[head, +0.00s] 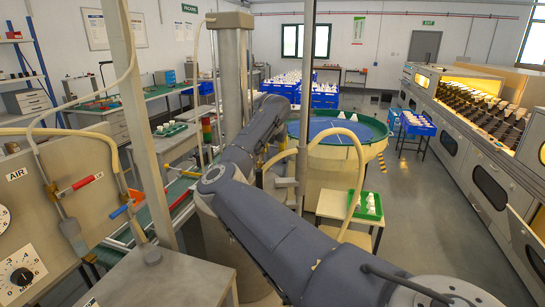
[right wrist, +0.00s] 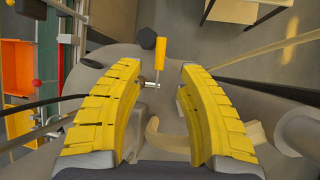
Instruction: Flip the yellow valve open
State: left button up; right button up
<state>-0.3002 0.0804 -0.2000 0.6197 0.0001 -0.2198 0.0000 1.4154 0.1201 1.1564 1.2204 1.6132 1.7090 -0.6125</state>
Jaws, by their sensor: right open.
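The yellow valve handle (right wrist: 160,53) shows in the right wrist view as a short, narrow lever beside a black knob-like part (right wrist: 147,38). My right gripper (right wrist: 159,68) is open, with its two yellow padded fingers on either side of the handle's line. The handle appears in the gap between the fingertips, apart from both, and no finger touches it visibly. How far beyond the fingertips it lies is hard to tell. In the head view my right arm reaches towards the post in the middle; I cannot make out the handle clearly there. My left gripper is not in view.
A round blue-topped table (head: 330,130) stands behind my arm. A small stand with a green tray (head: 358,205) is to its right. A panel at the left bears a red-handled lever (head: 82,184) and a blue-handled one (head: 121,209). Pale hoses hang near the posts.

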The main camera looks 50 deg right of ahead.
jog(key=shift+v, duration=2.35)
jog(key=y, duration=0.1)
send_near(272, 160)
jog(key=shift+g, duration=0.3)
jog(key=x, duration=1)
jog(key=shift+w+d+r, duration=0.1)
jog(key=shift+w+r, duration=0.1)
jog(key=shift+w, duration=0.05)
jog(key=shift+o, duration=0.3)
grip_shut()
